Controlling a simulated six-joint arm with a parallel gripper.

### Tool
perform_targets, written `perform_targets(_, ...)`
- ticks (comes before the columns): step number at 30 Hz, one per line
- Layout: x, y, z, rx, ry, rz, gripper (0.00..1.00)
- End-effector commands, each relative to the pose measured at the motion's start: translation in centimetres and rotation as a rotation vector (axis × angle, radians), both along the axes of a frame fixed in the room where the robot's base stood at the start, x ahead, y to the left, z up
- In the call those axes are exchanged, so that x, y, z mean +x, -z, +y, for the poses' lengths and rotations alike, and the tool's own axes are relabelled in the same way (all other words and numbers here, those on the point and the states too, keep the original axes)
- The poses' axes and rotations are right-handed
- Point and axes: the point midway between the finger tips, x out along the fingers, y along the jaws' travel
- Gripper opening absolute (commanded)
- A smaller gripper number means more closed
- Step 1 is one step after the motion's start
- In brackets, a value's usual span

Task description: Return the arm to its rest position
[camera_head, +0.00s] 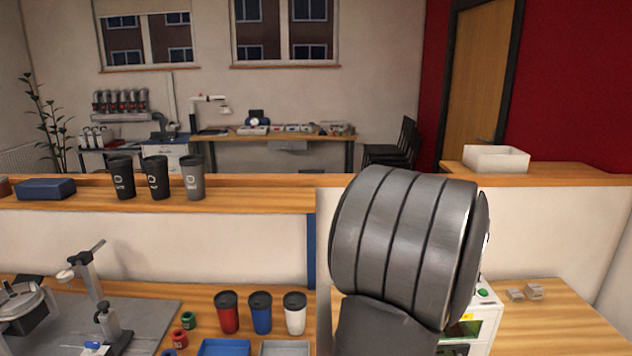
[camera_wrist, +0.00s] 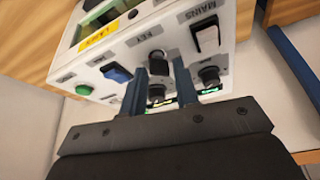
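My gripper (camera_wrist: 160,82) shows in the wrist view with its two dark blue fingers apart and nothing held between them. It faces the white control panel (camera_wrist: 122,70) of the laser marker. The panel carries a green button (camera_wrist: 83,89), a blue switch (camera_wrist: 117,73), a key switch (camera_wrist: 157,57), a MAINS rocker switch (camera_wrist: 207,38) and black knobs (camera_wrist: 209,76). One knob shows between the fingers; whether they touch it I cannot tell. In the head view my grey arm hides the gripper and most of the laser marker (camera_head: 486,318).
A bench with a red cup (camera_head: 227,312), blue cup (camera_head: 260,312) and white cup (camera_head: 294,314) is left of my arm. Dark cups (camera_head: 157,178) stand on the ledge behind. Small grey blocks (camera_head: 526,293) lie at right. The right bench front is clear.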

Motion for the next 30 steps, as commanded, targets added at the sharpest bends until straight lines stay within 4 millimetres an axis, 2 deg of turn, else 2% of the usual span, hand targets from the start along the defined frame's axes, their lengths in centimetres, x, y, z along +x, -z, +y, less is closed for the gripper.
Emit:
perform_targets(18, 0.08, 0.02, 0.24, -0.001, 0.335, 0.001, 0.28)
perform_targets(30, 0.10, 0.01, 0.24, 0.000, 0.448, 0.000, 0.28)
